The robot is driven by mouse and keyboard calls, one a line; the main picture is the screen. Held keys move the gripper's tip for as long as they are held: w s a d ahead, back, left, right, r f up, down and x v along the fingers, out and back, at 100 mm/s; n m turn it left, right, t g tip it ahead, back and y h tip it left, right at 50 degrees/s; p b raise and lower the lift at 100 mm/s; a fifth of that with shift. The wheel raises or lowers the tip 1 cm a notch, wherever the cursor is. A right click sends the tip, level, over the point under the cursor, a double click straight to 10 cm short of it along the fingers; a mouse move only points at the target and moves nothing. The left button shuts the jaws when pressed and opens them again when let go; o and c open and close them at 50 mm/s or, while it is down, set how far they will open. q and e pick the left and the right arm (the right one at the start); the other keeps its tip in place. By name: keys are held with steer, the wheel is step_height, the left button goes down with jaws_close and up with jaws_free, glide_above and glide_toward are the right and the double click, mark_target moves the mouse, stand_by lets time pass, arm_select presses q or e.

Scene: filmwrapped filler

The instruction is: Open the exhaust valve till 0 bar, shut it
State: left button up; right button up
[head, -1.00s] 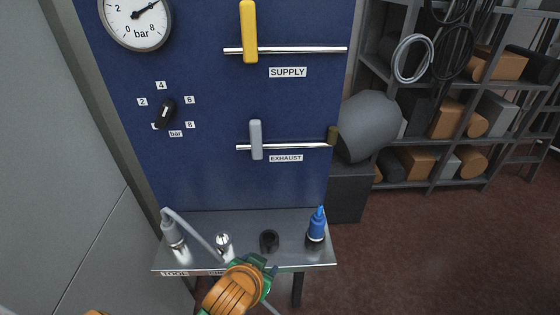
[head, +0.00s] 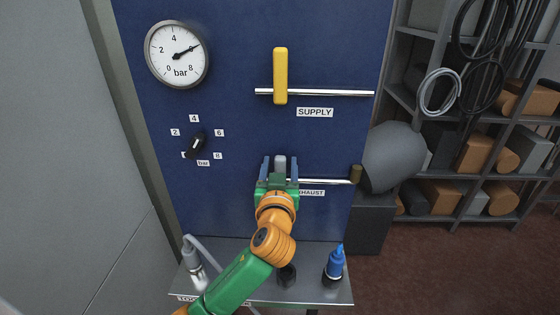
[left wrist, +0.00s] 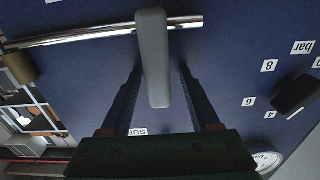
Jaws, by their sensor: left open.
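The grey exhaust valve handle (head: 280,162) stands upright across its chrome pipe on the blue panel. My left gripper (head: 280,170) is open, with one finger on each side of this handle. In the left wrist view the handle (left wrist: 153,60) lies between the two spread fingers (left wrist: 160,75), with gaps on both sides. The EXHAUST label (head: 312,193) is partly covered by the gripper. The pressure gauge (head: 177,54) has its needle pointing to the upper right, at about 6 bar. The right gripper is not seen.
The yellow supply handle (head: 280,76) stands upright across its pipe, above the exhaust valve. A black knob (head: 198,145) with a bar scale is to the left.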

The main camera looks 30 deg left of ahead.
arm_select(q)
steer(key=shift+s+d, duration=0.1)
steer(key=c, duration=0.3)
jaws_close()
stand_by(1.0)
